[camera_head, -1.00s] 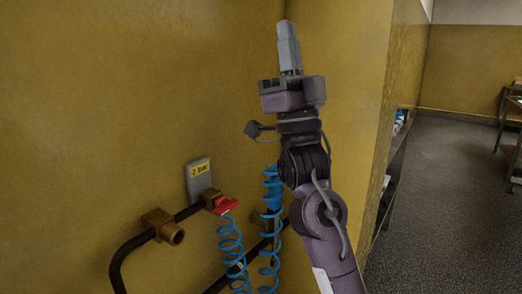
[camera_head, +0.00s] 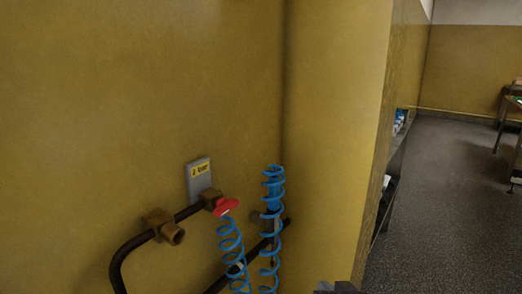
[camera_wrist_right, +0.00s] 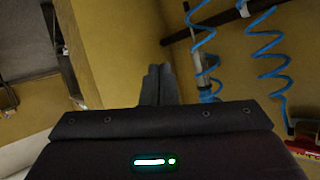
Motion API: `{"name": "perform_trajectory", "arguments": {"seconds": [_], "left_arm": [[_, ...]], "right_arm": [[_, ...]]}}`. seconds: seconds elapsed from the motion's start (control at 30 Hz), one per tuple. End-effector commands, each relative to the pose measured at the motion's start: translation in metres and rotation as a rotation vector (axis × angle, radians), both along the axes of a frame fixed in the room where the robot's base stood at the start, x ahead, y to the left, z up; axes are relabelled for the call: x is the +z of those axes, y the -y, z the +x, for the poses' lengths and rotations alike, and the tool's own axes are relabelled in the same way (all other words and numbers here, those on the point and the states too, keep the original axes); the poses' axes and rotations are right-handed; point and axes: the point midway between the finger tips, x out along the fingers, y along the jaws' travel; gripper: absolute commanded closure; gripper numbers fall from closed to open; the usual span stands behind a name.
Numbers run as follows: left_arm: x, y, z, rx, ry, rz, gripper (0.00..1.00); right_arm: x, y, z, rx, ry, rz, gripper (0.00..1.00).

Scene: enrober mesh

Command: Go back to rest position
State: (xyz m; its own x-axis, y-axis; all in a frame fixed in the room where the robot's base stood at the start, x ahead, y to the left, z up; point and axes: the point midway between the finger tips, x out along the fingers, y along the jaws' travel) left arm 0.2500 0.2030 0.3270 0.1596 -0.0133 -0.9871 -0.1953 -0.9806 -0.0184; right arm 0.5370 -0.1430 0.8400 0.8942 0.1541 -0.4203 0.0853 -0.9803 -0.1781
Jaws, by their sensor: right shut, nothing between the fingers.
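My right gripper (camera_wrist_right: 158,72) shows in the right wrist view with its two grey fingers together and nothing between them. In the head view only a small dark part of my right arm or gripper (camera_head: 336,287) shows at the bottom edge. The fingers appear apart from the wall and hoses. My left gripper is not in view.
A yellow wall (camera_head: 130,90) carries a dark pipe (camera_head: 125,256), brass fittings (camera_head: 163,227), a red valve handle (camera_head: 226,207), a grey labelled plate (camera_head: 199,179) and blue coiled hoses (camera_head: 272,215). A wall corner (camera_head: 335,130) juts out. Open floor (camera_head: 440,200) lies right.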

Motion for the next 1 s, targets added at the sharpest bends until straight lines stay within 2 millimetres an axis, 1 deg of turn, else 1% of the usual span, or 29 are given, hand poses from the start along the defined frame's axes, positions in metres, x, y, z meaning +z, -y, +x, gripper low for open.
{"name": "perform_trajectory", "arguments": {"seconds": [0.03,0.1,0.2,0.3,0.4,0.63,0.7,0.87,0.97,1.0], "left_arm": [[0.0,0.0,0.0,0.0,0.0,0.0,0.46],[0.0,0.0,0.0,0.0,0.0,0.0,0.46],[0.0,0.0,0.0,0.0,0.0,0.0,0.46],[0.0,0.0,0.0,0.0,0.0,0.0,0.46],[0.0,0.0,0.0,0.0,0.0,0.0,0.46],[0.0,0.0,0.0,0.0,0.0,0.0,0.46],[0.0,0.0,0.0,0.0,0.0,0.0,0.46],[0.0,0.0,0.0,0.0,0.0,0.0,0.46],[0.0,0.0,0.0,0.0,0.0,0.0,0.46],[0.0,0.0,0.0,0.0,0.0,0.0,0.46]], "right_arm": [[-0.026,0.007,-0.024,0.007,-0.102,-0.043,1.0],[-0.052,0.015,-0.054,0.022,-0.225,-0.095,1.0],[-0.079,0.025,-0.09,0.043,-0.366,-0.151,1.0],[-0.097,0.032,-0.123,0.064,-0.482,-0.195,1.0],[-0.11,0.039,-0.152,0.086,-0.585,-0.234,1.0],[-0.129,0.052,-0.217,0.137,-0.798,-0.306,1.0],[-0.148,0.051,-0.21,0.139,-0.804,-0.306,1.0],[-0.189,0.049,-0.2,0.141,-0.816,-0.305,1.0],[-0.22,0.049,-0.197,0.144,-0.827,-0.305,1.0],[-0.233,0.048,-0.196,0.146,-0.83,-0.305,1.0]]}}
